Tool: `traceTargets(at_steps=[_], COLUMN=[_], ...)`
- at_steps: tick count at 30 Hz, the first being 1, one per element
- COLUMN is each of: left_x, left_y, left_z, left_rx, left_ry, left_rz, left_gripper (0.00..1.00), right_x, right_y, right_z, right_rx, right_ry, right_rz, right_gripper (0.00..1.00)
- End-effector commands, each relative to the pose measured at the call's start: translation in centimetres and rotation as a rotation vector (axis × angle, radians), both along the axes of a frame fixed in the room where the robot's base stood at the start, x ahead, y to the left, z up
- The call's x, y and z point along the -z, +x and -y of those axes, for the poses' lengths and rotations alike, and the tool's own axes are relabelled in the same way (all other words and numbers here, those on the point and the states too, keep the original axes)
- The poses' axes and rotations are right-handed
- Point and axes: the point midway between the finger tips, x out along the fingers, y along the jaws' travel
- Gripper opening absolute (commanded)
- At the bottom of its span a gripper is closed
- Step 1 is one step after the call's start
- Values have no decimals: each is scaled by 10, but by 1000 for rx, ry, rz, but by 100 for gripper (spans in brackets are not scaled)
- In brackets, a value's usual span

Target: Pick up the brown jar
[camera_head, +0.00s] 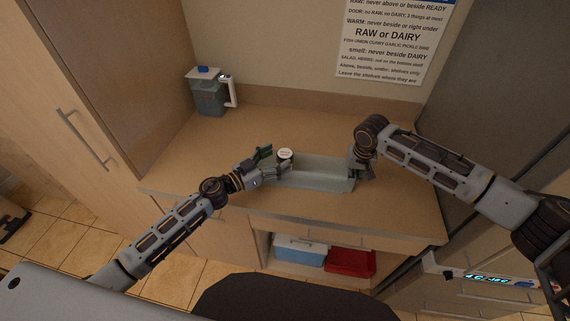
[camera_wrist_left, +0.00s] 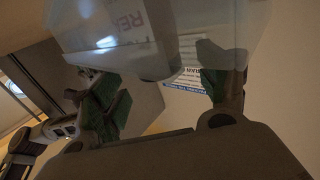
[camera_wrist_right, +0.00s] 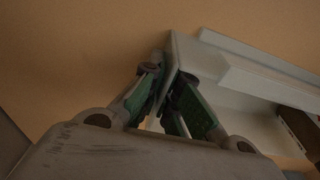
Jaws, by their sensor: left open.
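The jar (camera_head: 285,161) has a pale round lid with dark marks and a dark body. It stands at the left end of a long pale translucent bin (camera_head: 325,173) on the counter, and a brown shape (camera_wrist_right: 300,128) shows inside the bin in the right wrist view. My left gripper (camera_head: 267,165) is open at the bin's left end, close beside the jar.
A grey pitcher (camera_head: 209,94) with a blue-topped white lid stands at the back left of the counter (camera_head: 180,150). A rules sign (camera_head: 390,38) hangs on the wall. Below are a blue box (camera_head: 300,252) and a red box (camera_head: 350,262). Tall cabinets flank both sides.

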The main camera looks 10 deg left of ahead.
Motion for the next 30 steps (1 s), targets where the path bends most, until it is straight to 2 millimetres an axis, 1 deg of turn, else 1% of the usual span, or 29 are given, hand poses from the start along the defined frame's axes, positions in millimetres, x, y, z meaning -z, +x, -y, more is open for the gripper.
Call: traceTargets(at_steps=[3,10,26,27,30], left_x=[0,0,0,0,0], left_y=[8,18,19,19,19], left_z=[6,15,17,17,17], left_rx=[0,1,1,1,1], left_ry=[-1,-1,0,0,0], left_rz=[1,1,0,0,0], left_gripper=[76,76,76,74,61], right_x=[-1,-1,-1,-1,-1], right_y=[0,0,0,0,0], right_z=[0,0,0,0,0], right_rx=[0,0,0,0,0], right_ry=[1,1,1,1,1], right_rz=[1,1,1,1,1], right_gripper=[0,0,0,0,0])
